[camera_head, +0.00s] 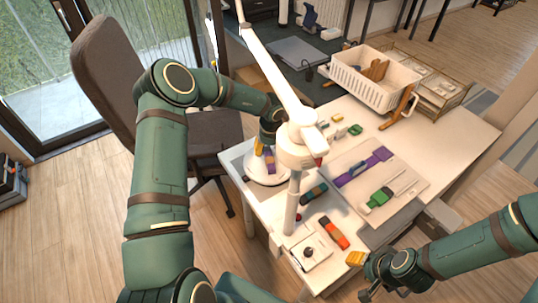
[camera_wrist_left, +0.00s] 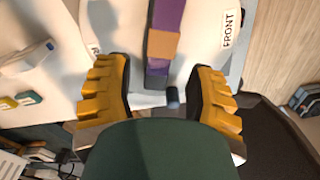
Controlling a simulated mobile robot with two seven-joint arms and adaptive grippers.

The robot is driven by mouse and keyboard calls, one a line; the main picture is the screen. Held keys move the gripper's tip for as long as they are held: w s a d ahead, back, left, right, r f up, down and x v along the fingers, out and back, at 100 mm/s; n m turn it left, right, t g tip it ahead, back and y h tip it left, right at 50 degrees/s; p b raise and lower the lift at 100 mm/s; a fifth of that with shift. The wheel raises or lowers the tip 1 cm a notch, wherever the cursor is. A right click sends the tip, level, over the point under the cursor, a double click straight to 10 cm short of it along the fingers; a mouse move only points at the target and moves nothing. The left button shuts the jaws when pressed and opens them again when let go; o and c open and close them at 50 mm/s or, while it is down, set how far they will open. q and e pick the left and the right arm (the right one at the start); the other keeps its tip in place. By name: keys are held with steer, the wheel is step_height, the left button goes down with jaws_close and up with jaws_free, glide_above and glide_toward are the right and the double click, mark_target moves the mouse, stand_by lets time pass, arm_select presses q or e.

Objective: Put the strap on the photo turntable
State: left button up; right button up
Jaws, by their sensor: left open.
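A purple strap with an orange band (camera_wrist_left: 166,45) lies on the white photo turntable (camera_wrist_left: 208,45), marked FRONT, in the left wrist view. In the head view the strap (camera_head: 269,158) shows small on the turntable (camera_head: 266,178), partly behind my left gripper (camera_head: 259,148). My left gripper (camera_wrist_left: 163,85) is open, its yellow fingers apart on either side of the strap's near end; nothing is between them that I can see held. I cannot tell whether they touch the turntable. My right gripper (camera_head: 356,259) is near the table's front edge, its jaws too small to judge.
A white lamp arm (camera_head: 295,150) stands over the table beside the turntable. A board (camera_head: 410,185) holds another purple strap (camera_head: 364,166) and a green piece (camera_head: 379,197). A dark strap (camera_head: 313,194) and an orange-and-dark strap (camera_head: 333,232) lie nearer. A white basket (camera_head: 365,85) stands behind.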

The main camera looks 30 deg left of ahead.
mark_target(270, 158)
arm_select(q)
step_height(270, 158, up, 8)
steer(key=shift+s+d+p, duration=0.15)
steer(key=shift+d+p, duration=0.05)
steer(key=shift+p, duration=0.25)
arm_select(e)
steer(key=shift+r, duration=0.7)
arm_select(q)
steer(key=shift+f, duration=0.15)
arm_select(e)
steer(key=shift+s, duration=0.15)
